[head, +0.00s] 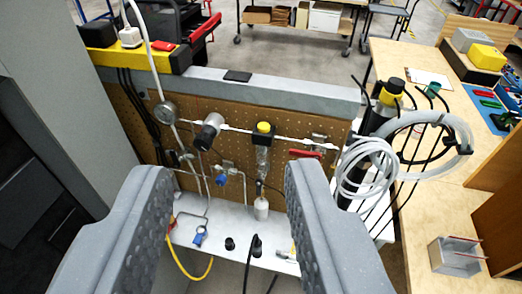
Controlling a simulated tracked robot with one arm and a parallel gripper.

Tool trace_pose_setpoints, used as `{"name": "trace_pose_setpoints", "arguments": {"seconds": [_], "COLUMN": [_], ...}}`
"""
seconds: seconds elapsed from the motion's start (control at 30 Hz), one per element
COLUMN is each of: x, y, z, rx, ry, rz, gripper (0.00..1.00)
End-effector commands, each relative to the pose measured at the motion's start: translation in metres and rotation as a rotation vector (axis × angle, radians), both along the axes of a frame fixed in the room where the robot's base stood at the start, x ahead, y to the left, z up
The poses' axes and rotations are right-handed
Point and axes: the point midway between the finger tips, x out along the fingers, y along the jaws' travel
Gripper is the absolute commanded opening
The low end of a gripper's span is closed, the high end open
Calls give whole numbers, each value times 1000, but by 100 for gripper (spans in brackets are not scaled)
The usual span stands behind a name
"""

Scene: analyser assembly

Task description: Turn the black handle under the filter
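My gripper (228,178) is open and empty, with its two grey padded fingers wide apart in the foreground. Between and beyond the fingertips is a brown perforated panel with tubing and fittings. A filter unit (263,157) with a clear bowl hangs on the panel, below a black block with a yellow cap (264,128). A small black part (259,187) shows just under the bowl, above a white cylinder (262,208). It may be the black handle, but it is too small to tell its shape or position. The right fingertip appears close to it in the picture; contact is not visible.
A gauge (165,112), a silver-black cylinder (209,131), blue handles (222,180) and a red handle (305,154) sit around the filter. Coiled clear tubing (368,170) stands at right. A white shelf (225,217) with cables lies below. A wooden table (425,205) is at right.

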Motion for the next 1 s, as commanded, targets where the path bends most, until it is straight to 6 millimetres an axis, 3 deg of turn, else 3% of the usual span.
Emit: {"name": "trace_pose_setpoints", "arguments": {"seconds": [0.07,0.23,0.4,0.6,0.8,1.0], "x": [13,75,143,200,234,240], "y": [5,25,45,56,53,39], "z": [-9,-55,-123,-212,-309,-407], "rx": [9,58,123,179,182,120], "ry": [-1,-20,-50,-87,-124,-157], "rz": [10,45,52,4,-88,-197], "gripper": [36,36,36,36,36,36]}}
